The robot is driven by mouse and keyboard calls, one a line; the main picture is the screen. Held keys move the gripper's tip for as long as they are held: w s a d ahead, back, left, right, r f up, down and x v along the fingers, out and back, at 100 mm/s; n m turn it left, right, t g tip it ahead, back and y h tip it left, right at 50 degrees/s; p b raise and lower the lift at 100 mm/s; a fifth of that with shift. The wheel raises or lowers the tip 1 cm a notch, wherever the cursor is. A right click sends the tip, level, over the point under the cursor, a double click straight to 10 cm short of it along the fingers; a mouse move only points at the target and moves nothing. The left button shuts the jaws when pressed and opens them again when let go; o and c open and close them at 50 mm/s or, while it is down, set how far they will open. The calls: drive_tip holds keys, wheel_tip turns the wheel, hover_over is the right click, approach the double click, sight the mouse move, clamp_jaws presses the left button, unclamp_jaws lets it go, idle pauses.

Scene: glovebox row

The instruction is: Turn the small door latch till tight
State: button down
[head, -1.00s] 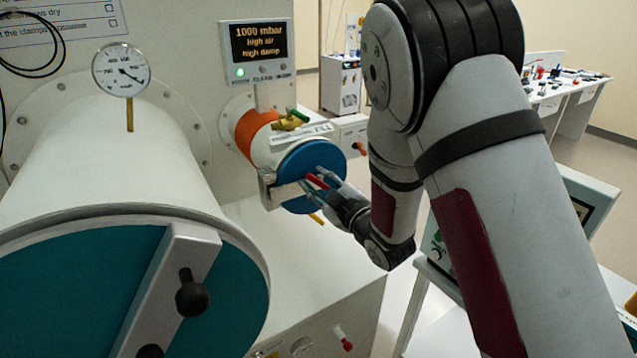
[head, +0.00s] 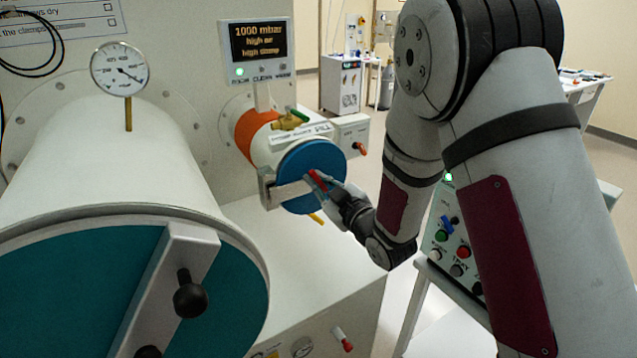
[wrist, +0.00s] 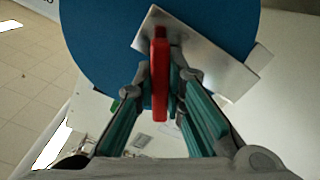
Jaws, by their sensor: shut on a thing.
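The small round door (head: 318,158) is blue and closes the end of the small white antechamber tube. A metal bar (head: 291,190) crosses its front, and the red latch handle (head: 317,181) sits on it. In the wrist view the red latch handle (wrist: 159,75) stands upright between my fingers, in front of the silver bar (wrist: 205,60) and the blue door (wrist: 105,40). My gripper (head: 325,185) is shut on the red handle, one finger on each side. In the wrist view my gripper (wrist: 161,88) hides part of the bar.
A larger chamber with a teal door (head: 80,290) and black-knobbed clamp fills the left foreground. A gauge (head: 119,69) stands on it. A display (head: 258,42) reads 1000 mbar above the small tube. A control panel (head: 455,240) stands at right behind my arm.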

drive_tip(key=m, duration=0.3)
drive_tip(key=shift+w+d+m, duration=0.1)
drive_tip(key=shift+d+m, duration=0.05)
drive_tip(key=shift+m, duration=0.25)
drive_tip(key=m, duration=0.3)
drive_tip(key=shift+m, duration=0.3)
drive_tip(key=m, duration=0.4)
drive_tip(key=shift+w+d, duration=0.1)
drive_tip(key=shift+d, duration=0.05)
drive_tip(key=shift+m, duration=1.7)
drive_tip(key=shift+f, duration=0.1)
drive_tip(key=c, duration=1.6)
unclamp_jaws()
drive_tip(key=shift+c, duration=0.2)
